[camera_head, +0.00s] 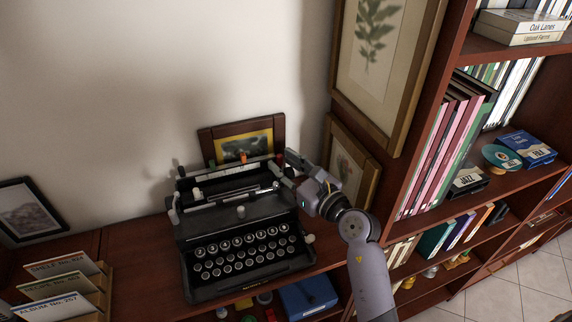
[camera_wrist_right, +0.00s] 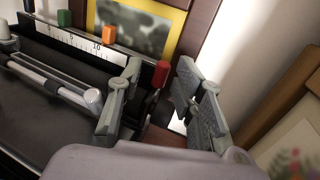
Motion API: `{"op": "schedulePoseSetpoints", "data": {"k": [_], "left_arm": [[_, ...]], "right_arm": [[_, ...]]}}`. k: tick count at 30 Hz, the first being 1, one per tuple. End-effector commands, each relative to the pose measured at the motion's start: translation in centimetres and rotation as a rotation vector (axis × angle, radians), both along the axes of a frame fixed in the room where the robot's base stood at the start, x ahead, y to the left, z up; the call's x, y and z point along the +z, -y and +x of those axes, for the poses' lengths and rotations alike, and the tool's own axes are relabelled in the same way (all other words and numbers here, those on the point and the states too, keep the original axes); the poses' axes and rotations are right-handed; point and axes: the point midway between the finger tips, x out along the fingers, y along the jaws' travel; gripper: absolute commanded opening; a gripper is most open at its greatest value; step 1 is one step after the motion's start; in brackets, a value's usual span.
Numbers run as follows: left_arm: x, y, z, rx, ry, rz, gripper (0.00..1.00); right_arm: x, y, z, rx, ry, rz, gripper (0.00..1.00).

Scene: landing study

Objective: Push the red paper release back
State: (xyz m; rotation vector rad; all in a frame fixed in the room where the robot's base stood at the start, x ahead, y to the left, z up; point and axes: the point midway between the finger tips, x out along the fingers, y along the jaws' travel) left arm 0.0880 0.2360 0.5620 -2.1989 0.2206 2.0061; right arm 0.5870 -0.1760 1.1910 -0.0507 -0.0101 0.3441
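A black typewriter (camera_head: 205,229) stands on the wooden cabinet top, keys toward me. Its red paper release (camera_wrist_right: 161,74) is a small upright red-capped lever at the right end of the carriage, beside the paper scale. In the head view the red cap (camera_head: 280,159) shows small, close to my right gripper (camera_head: 284,170). In the wrist view my right gripper (camera_wrist_right: 160,100) is open, one finger on each side of the lever's line. The red cap appears in the gap between the fingers; I cannot tell whether either finger touches it. My left gripper is not in view.
An orange tab (camera_wrist_right: 109,35) and a green tab (camera_wrist_right: 64,18) sit on the scale. A framed picture (camera_head: 206,143) stands close behind the typewriter. A bookshelf (camera_head: 428,112) and wall frames rise on the right. Albums (camera_head: 60,288) stand at the lower left.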

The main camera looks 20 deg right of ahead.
Motion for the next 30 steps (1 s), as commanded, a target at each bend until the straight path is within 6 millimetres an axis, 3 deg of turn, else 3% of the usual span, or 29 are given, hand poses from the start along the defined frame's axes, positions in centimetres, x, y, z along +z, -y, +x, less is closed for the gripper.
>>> {"op": "schedulePoseSetpoints", "data": {"k": [8,21,30], "left_arm": [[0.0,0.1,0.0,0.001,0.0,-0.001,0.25],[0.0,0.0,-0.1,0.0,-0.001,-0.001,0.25],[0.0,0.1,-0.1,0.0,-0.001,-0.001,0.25]], "right_arm": [[-0.1,0.3,-0.7,-0.001,-0.002,-0.002,0.33],[-0.2,3.1,-8.7,0.001,-0.004,-0.003,0.33],[-0.1,4.1,-11.1,0.0,-0.002,-0.001,0.33]]}}
